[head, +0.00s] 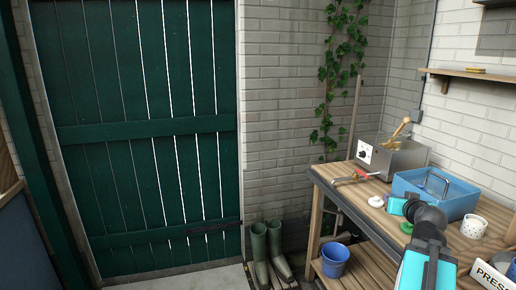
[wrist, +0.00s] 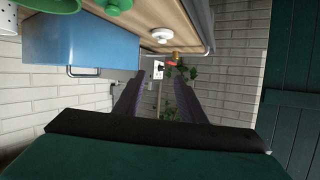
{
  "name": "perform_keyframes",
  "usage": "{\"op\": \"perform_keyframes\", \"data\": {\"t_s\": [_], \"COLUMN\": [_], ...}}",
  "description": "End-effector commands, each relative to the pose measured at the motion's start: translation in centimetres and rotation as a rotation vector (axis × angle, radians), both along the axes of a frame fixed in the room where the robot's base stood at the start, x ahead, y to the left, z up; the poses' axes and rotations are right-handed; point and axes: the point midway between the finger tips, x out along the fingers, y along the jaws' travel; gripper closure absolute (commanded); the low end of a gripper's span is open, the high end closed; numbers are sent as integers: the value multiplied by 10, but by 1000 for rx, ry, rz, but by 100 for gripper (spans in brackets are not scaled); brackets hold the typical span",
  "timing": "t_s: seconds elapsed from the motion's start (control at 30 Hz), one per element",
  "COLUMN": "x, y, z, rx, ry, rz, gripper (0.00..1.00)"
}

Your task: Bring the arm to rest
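My gripper (wrist: 160,77) shows in the wrist view with its two dark fingers apart and nothing between them. In the head view my teal and grey arm is folded over the right side of the wooden workbench (head: 330,183), and the fingers cannot be made out there. The wrist picture is upside down: the bench top (wrist: 185,18) and blue box (wrist: 80,45) hang at the top. The fingers touch nothing that I can see.
The bench holds a blue box (head: 463,193), a metal machine (head: 405,160), a red-handled tool (head: 355,178), a white lid (head: 376,201) and a dotted cup (head: 473,226). A blue bucket (head: 335,261) sits on the lower shelf. Boots (head: 259,250) stand near the green door (head: 140,90).

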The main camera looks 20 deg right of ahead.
Motion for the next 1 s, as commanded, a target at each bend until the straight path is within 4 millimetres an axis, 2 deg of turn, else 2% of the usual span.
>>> {"op": "perform_keyframes", "data": {"t_s": [0.03, 0.2, 0.5, 0.73, 1.0], "x": [13, 47, 86, 97, 89], "y": [13, 56, 140, 208, 291], "z": [-16, -68, -162, -234, -316], "rx": [17, 64, 138, 193, 248], "ry": [19, 83, 219, 336, 490], "rz": [25, 101, 233, 328, 433], "gripper": [63, 63, 63, 63, 63]}}
